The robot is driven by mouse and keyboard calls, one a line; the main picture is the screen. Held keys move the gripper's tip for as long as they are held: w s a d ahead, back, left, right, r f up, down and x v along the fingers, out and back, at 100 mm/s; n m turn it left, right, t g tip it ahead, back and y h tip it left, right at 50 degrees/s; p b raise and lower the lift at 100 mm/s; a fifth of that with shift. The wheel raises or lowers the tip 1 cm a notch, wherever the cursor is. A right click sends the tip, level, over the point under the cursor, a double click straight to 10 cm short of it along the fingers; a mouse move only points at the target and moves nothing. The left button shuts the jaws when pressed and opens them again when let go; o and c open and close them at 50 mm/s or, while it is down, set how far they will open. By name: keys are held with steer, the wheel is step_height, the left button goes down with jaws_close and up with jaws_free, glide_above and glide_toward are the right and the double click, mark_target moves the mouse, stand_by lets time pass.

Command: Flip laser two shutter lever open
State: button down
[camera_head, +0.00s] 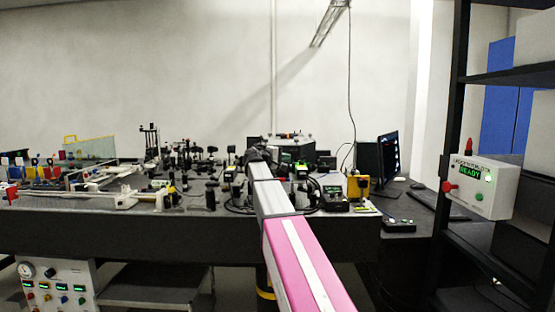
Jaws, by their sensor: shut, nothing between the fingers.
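My arm reaches forward from the bottom over the optical bench (120,232). My gripper (256,152) is a small dark shape at the arm's far end, among the optics; it looks shut and empty. I cannot tell whether it touches anything. I cannot pick out laser two or its shutter lever for certain; they may be too small or hidden behind my arm. A row of small coloured parts (35,172) stands at the bench's left end.
Many dark optical mounts (209,168) crowd the bench around my arm. A yellow box (358,187) and a monitor (388,155) stand to the right. A shelf rack (448,150) at the right carries a white control box (483,187) reading READY. A gauge panel (58,285) is below left.

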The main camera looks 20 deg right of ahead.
mark_target(297, 166)
steer(key=shift+s+d+f, duration=0.1)
steer(key=shift+s+d, duration=0.1)
steer(key=shift+d, duration=0.65)
steer(key=shift+s+d+f, duration=0.1)
steer(key=shift+s+d, duration=0.05)
steer(key=shift+d, duration=0.75)
steer(key=shift+s+d, duration=0.2)
steer(key=shift+d, duration=0.65)
steer(key=shift+d+r+m+y, duration=0.15)
steer(key=shift+d+m+y, duration=0.15)
steer(key=shift+y, duration=0.1)
steer(key=shift+s+d+r+m+g+y, duration=0.2)
steer(key=shift+d+m+y, duration=0.15)
steer(key=shift+y, duration=0.2)
steer(key=shift+s+d+r+m+g+y, duration=0.15)
steer(key=shift+d+m+y, duration=0.15)
steer(key=shift+y, duration=0.25)
steer(key=shift+d+r+m+y, duration=0.1)
steer(key=shift+d+m+y, duration=0.25)
steer(key=shift+d+y, duration=0.35)
steer(key=d+y, duration=0.1)
steer(key=m+y, duration=0.1)
steer(key=y, duration=0.1)
steer(key=shift+s+d, duration=0.35)
steer(key=shift+s+d+f+m+y, duration=0.1)
steer(key=shift+d+f+m+y, duration=0.35)
steer(key=shift+y, duration=0.35)
steer(key=shift+a+r, duration=0.1)
steer(key=shift+a, duration=0.05)
steer(key=shift+r, duration=0.15)
